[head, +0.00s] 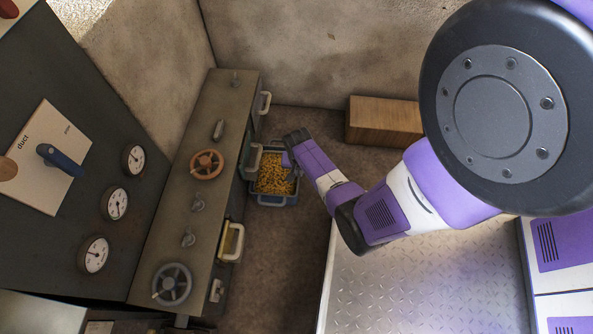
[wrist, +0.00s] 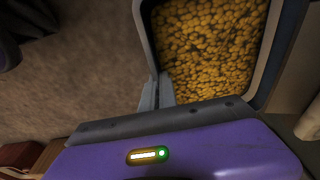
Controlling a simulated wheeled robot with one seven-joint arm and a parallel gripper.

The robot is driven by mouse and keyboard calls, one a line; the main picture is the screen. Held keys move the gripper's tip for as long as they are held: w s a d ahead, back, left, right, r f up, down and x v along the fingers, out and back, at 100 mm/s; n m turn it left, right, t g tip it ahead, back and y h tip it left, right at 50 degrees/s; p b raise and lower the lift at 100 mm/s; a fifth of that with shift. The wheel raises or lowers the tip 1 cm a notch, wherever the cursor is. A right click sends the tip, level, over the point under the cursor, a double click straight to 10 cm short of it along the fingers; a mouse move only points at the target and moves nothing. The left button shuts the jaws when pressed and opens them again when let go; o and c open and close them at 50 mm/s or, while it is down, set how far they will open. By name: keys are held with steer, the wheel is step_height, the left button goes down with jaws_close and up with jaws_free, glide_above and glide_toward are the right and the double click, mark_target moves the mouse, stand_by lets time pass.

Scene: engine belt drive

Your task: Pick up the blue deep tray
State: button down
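The blue deep tray (head: 276,201) is beside the cabinet's right side in the head view, filled with small yellow pieces. In the wrist view its pale blue-grey rim (wrist: 147,45) and the yellow contents fill the upper right. My gripper (wrist: 157,92) is at the tray's near left rim in the wrist view. Its two grey fingers are close together, with the rim running between them, and look shut on it. In the head view my gripper (head: 291,168) is at the tray's right side, its fingertips mostly hidden. I cannot tell whether the tray touches the floor.
The grey cabinet (head: 205,185) with valve wheels and protruding handles stands close to the tray's left. A wooden box (head: 383,121) stands by the back wall. Brown floor (head: 270,260) is clear in front of the tray.

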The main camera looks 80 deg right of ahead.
steer(key=s+p, duration=0.2)
steer(key=s, duration=0.5)
step_height(320, 180, up, 14)
steer(key=p, duration=0.7)
steer(key=shift+s+d+p, duration=0.2)
steer(key=shift+d+p, duration=0.15)
steer(key=shift+p, duration=0.05)
